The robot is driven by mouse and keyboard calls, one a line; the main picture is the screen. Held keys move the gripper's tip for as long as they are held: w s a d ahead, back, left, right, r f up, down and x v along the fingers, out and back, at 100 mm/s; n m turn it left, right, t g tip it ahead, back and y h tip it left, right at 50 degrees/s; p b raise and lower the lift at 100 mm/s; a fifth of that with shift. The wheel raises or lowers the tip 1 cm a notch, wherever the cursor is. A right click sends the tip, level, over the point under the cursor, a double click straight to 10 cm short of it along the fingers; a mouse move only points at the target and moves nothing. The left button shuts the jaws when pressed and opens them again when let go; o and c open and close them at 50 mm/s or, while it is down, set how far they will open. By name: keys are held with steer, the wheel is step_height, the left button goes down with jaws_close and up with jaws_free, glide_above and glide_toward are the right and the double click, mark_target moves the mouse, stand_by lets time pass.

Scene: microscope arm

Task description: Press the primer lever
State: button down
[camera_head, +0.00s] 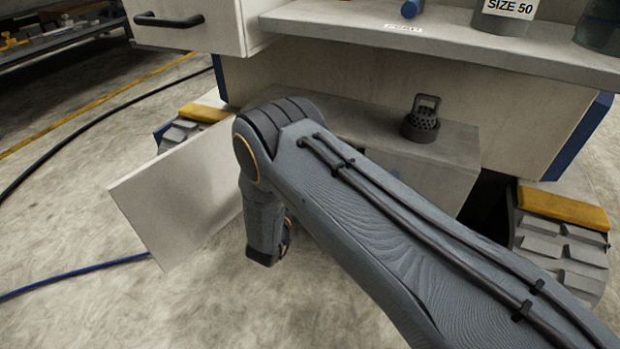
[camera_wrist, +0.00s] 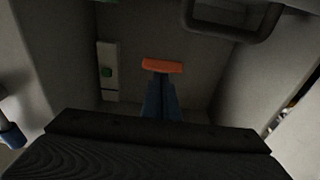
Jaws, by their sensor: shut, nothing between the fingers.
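In the wrist view, an orange bar (camera_wrist: 162,66), which looks like the primer lever's handle, lies crosswise inside a dim grey recess. My gripper (camera_wrist: 161,80) points at it with narrow blue-grey fingers that are together and empty. The fingertips appear just below the orange bar in the picture; whether they touch it I cannot tell. The dark gripper body fills the bottom of that view. In the head view my grey arm reaches down to the left, in front of the low grey housing; the lever and fingertips are not visible there.
A pale panel (camera_head: 180,195) stands out at the left of the low grey housing (camera_head: 455,160). A dark handle loop (camera_wrist: 235,25) and a strip with a green spot (camera_wrist: 106,71) show in the wrist view. Open floor lies left.

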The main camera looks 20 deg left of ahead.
steer(key=shift+f, duration=0.35)
step_height(320, 180, up, 5)
steer(key=s+p, duration=0.2)
steer(key=p, duration=0.2)
steer(key=s+a+f+p, duration=0.1)
steer(key=s+f+p, duration=0.1)
steer(key=s, duration=0.7)
steer(key=shift+s+p, duration=0.2)
steer(key=shift+p, duration=0.3)
steer(key=shift+w+a, duration=0.1)
steer(key=shift+a, duration=0.05)
